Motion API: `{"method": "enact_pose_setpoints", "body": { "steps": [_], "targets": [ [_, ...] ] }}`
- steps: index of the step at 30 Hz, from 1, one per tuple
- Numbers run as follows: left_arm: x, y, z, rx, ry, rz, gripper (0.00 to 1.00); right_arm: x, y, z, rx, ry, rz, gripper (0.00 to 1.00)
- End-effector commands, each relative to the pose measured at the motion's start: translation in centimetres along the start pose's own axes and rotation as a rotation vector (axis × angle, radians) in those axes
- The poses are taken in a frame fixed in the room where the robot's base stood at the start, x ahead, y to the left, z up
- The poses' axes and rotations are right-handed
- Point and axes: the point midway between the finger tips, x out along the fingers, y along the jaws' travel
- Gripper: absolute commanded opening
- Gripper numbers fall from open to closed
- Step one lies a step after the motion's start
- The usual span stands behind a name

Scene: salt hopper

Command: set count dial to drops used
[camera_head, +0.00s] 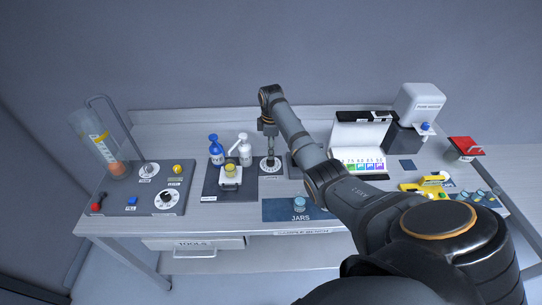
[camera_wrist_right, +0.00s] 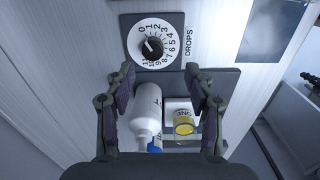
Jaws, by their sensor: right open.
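The count dial (camera_wrist_right: 152,43) is a white numbered disc with a black knob on a dark plate, labelled DROPS. Its pointer mark is too small to read surely. In the head view the dial (camera_head: 270,166) lies flat on the bench. My right gripper (camera_head: 270,148) is above it, pointing down. In the right wrist view the gripper (camera_wrist_right: 160,72) is open, its fingers apart and nothing between them; the dial lies beyond the fingertips. I cannot tell whether they touch it. My left gripper is not in view.
A white bottle (camera_head: 245,150), a blue bottle (camera_head: 215,149) and a jar with yellow liquid (camera_head: 230,170) stand left of the dial. A blue JARS mat (camera_head: 284,213) lies in front. A board with another dial (camera_head: 167,199) is at the left. My right arm covers part of the bench.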

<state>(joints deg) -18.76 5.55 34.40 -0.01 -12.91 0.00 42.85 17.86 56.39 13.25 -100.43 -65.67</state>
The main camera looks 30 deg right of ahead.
Motion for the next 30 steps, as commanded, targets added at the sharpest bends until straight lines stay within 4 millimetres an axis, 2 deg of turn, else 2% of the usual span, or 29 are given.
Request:
{"method": "enact_pose_setpoints", "body": {
  "steps": [2, 3, 9, 11, 14, 20, 24, 30],
  "targets": [
    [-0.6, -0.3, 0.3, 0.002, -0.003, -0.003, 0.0, 1.6, -0.1, 0.1, 0.001, -0.002, -0.005, 0.54],
    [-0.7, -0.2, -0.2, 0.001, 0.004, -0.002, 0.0, 2.5, -0.1, 0.0, 0.001, -0.002, -0.004, 0.54],
    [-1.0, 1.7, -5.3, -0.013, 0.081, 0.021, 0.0, 5.4, -0.1, 0.0, 0.0, -0.001, -0.001, 0.54],
    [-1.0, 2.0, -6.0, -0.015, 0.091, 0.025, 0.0, 5.9, 0.0, 0.0, 0.0, 0.0, 0.0, 0.54],
    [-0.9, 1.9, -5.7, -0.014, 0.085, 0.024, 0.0, 6.2, 0.0, 0.0, 0.0, 0.0, 0.001, 0.54],
    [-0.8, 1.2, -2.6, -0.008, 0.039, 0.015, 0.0, 6.2, 0.0, 0.0, 0.0, 0.0, 0.001, 0.54],
    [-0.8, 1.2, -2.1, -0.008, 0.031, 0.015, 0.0, 6.2, 0.0, 0.0, 0.0, 0.0, 0.001, 0.35],
    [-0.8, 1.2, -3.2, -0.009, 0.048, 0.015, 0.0, 6.2, 0.0, 0.0, 0.001, 0.0, 0.001, 0.08]
  ]
}}
